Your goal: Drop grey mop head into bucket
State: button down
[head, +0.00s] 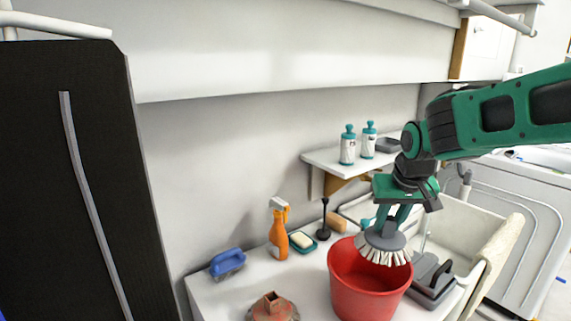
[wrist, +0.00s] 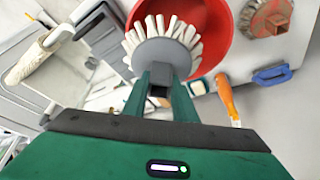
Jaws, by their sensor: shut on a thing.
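The grey mop head (head: 381,245) has a grey round top and a fringe of off-white strands. My gripper (head: 387,222) is shut on its grey top and holds it over the red bucket (head: 362,292), at the bucket's mouth. In the wrist view the mop head (wrist: 162,52) is between my gripper's fingers (wrist: 160,80), with the red bucket (wrist: 222,30) behind it. The mop head overlaps the bucket's rim in both views; I cannot tell how far its strands reach below the rim. The bucket stands upright on the white counter, and its inside is partly hidden.
An orange spray bottle (head: 278,232), a soap dish (head: 302,241), a blue brush (head: 227,263) and a reddish-brown object (head: 272,308) stand left of the bucket. A dark grey dustpan-like item (head: 432,280) is close on its right, near the sink (head: 470,235). A small shelf (head: 335,160) holds two bottles.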

aim_at(381, 236)
jog(key=f, duration=0.1)
jog(key=a+f, duration=0.1)
jog(key=f, duration=0.1)
jog(key=shift+a, duration=0.1)
jog(key=shift+w+a+f, duration=0.1)
jog(key=shift+f, duration=0.9)
jog(key=c, duration=1.4)
grip_release()
jog(key=shift+o, duration=0.2)
jog(key=v, duration=1)
jog(key=shift+r, duration=0.35)
